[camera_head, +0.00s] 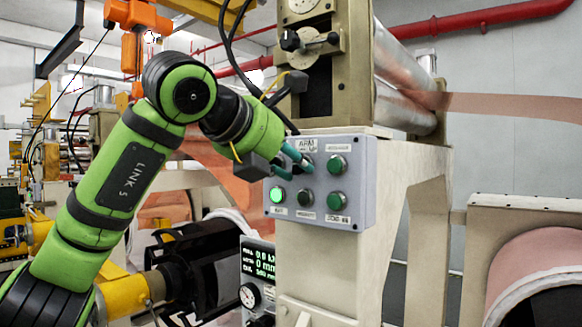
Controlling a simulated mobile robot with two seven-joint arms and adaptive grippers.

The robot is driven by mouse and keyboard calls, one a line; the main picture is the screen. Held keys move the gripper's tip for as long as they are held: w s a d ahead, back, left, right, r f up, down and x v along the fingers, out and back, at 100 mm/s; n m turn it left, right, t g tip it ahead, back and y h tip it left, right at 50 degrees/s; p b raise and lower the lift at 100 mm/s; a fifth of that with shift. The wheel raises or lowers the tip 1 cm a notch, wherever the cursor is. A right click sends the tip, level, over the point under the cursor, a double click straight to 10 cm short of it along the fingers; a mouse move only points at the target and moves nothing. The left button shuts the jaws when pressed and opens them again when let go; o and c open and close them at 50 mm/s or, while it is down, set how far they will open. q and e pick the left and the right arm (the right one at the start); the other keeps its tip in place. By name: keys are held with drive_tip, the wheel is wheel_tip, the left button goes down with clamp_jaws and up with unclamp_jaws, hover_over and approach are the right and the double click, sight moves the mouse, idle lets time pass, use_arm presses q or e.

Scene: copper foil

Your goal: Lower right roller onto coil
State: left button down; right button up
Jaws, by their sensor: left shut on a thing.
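My left gripper (296,163) reaches in from the left to the grey control panel (357,213). Its teal fingertips are shut on the control under the ARM label, which they largely hide. A green button (337,164) sits just right of them. The bottom row has a lit green button (277,195), a dark one (303,197) and a green one (337,201). A copper coil (540,268) is at the lower right, cut by the picture edge. Metal rollers (405,107) with copper foil (510,106) are above right. No roller shows over the coil. My right gripper is out of view.
A display box (258,262) with green digits stands below the panel. The cream machine column (320,265) carries the panel. A dark cylinder (205,262) and yellow parts lie behind my left arm. A red pipe (480,18) runs along the wall.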

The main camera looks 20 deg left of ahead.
use_arm(q)
drive_tip(key=n, duration=0.1)
drive_tip(key=n+h+b, duration=0.1)
drive_tip(key=shift+w+a+f+n+g+h, duration=0.1)
drive_tip(key=shift+a+n+g+h, duration=0.05)
drive_tip(key=shift+n+g+h, duration=0.15)
drive_tip(key=shift+n+h+b, duration=0.55)
drive_tip(key=shift+n+h, duration=0.35)
drive_tip(key=shift+n, duration=0.2)
drive_tip(key=c, duration=1.2)
unclamp_jaws()
drive_tip(key=v, duration=1.2)
drive_tip(key=shift+w, duration=0.1)
